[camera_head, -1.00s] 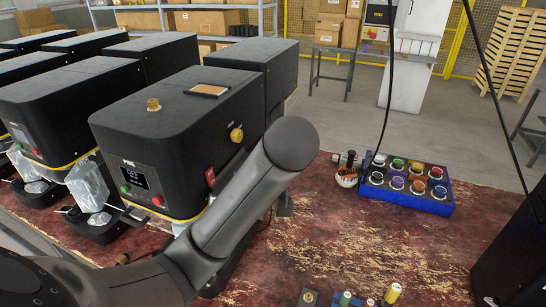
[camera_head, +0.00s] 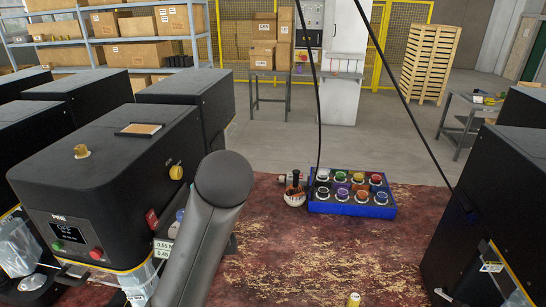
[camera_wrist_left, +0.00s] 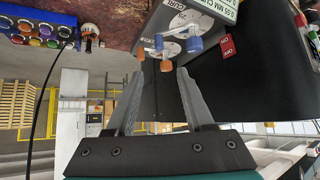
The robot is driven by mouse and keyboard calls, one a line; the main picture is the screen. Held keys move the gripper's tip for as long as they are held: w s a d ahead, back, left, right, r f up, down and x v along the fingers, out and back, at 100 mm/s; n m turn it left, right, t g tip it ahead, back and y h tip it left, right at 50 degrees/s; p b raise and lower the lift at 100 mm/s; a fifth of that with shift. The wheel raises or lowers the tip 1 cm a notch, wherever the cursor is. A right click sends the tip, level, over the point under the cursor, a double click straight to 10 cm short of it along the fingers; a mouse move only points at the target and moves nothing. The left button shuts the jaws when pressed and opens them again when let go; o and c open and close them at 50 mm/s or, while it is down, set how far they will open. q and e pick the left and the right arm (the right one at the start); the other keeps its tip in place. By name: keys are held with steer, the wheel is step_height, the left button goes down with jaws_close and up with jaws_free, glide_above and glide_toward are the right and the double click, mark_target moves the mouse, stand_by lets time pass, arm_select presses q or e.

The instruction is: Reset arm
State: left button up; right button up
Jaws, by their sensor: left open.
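My left arm (camera_head: 205,225) rises from the bottom of the head view, in front of a black seamer machine (camera_head: 115,175); its gripper is hidden there. In the left wrist view, which looks upside down, my left gripper (camera_wrist_left: 160,74) has its two fingers apart with nothing held between them. Small blue and orange parts (camera_wrist_left: 195,45) show beyond the fingertips, by a labelled panel (camera_wrist_left: 182,22) beside the black machine. I cannot tell whether the fingers touch anything. My right gripper is in neither view.
A yellow-topped item (camera_head: 353,299) is at the bottom edge. Black machines stand left and right; the bench middle is clear.

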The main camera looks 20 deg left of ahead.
arm_select(q)
steer(key=s+d+f+m+g+h, duration=0.25)
steer(key=s+d+f+m, duration=0.25)
steer(key=s+f, duration=0.55)
steer(key=s+d+f+m+g+h, duration=0.1)
steer(key=s+d+f+m+h, duration=0.35)
steer(key=s+f, duration=0.65)
step_height(320, 180, down, 33)
steer(key=s+g+b, duration=0.1)
steer(key=s+b, duration=0.2)
steer(key=b, duration=0.9)
steer(key=s+f+b, duration=0.4)
steer(key=s+f, duration=0.1)
steer(key=f, duration=0.3)
steer(key=s+a+f+g+b, duration=0.1)
steer(key=s+f+b, duration=0.2)
steer(key=f, duration=0.6)
steer(key=s+a+f+m+y+b, duration=0.1)
steer(key=s+f+b, duration=0.3)
steer(key=s+f, duration=0.3)
steer(key=shift+f+b, duration=0.3)
steer(key=shift+f, duration=0.45)
